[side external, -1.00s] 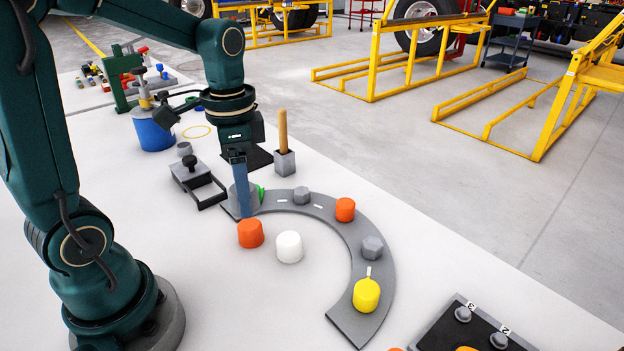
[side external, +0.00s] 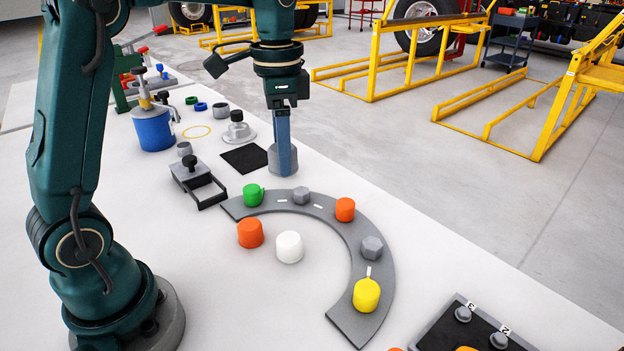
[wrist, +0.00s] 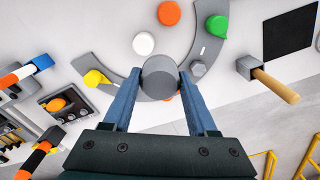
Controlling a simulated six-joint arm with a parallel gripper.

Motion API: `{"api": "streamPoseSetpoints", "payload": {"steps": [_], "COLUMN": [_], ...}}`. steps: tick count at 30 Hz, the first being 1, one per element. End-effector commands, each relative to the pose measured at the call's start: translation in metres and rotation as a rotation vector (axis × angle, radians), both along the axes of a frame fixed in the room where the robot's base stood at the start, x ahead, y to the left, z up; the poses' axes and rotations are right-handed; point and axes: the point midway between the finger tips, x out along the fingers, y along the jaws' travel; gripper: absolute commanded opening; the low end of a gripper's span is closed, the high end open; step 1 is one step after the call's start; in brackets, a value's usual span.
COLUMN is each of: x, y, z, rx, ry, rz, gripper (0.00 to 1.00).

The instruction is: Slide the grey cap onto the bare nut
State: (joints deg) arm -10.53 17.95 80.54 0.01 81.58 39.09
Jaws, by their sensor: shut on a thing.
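My gripper (side external: 283,172) is shut on the grey cap (side external: 273,160) and appears to hold it above the table, behind the curved grey plate (side external: 345,329). In the wrist view the grey cap (wrist: 160,72) sits between my two blue fingers and covers part of the plate. The first nut (wrist: 197,68) also shows beside my finger in the wrist view.
A loose orange cap (side external: 250,233) and a white cap (side external: 289,246) stand inside the curve. A black clamp-like tool (side external: 197,182) lies left of the plate. In the wrist view a wooden-handled tool (wrist: 275,85) stands right of my gripper. A black panel (side external: 436,344) is at front right.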

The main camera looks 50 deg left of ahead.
Motion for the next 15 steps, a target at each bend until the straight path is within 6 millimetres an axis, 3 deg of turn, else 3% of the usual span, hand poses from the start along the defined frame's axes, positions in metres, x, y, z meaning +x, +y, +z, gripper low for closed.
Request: {"api": "streamPoseSetpoints", "payload": {"steps": [6, 15], "x": [0.035, 0.070], "y": [-0.020, -0.057], "z": [0.004, -0.003], "rx": [-0.001, 0.000], "ry": [0.001, 0.002], "rz": [-0.086, -0.203], "gripper": [0.00, 0.00]}}
